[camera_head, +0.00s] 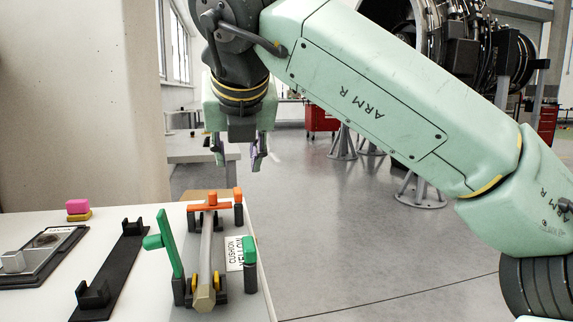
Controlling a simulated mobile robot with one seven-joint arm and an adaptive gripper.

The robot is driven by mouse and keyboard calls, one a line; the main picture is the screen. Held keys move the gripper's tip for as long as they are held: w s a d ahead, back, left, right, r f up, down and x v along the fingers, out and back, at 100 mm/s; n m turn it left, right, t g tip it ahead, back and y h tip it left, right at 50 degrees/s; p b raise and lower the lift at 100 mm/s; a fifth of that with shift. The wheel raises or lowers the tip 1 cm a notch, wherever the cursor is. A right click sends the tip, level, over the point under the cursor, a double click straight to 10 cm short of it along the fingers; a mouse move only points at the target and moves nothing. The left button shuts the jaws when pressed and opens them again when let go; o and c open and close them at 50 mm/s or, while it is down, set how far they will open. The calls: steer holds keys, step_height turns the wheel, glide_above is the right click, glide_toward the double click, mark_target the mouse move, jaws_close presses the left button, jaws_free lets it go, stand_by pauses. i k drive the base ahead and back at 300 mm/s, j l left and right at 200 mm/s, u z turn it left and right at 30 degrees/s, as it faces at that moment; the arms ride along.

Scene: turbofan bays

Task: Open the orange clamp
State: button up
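The orange clamp (208,207) is at the far end of a fixture on the white table. Its orange bar lies across a grey rod (206,250), with a small orange knob on top and an orange-capped post (238,196) at its right end. It looks closed. The green clamp (168,244) at the near end has its arm raised upright, apart from its green-capped post (249,245). My gripper (240,152) hangs above and beyond the orange clamp, a little to its right. It points down with its fingers apart and nothing between them.
A label plate (235,252) is right of the rod. A black bracket rail (115,268), a framed tray (42,255) and a pink block (78,206) lie to the left. A pale wall (80,100) rises behind the table. Open floor (340,230) is to the right.

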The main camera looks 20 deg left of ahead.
mark_target(213, 204)
steer(key=k+l, duration=0.8)
steer(key=l, duration=0.1)
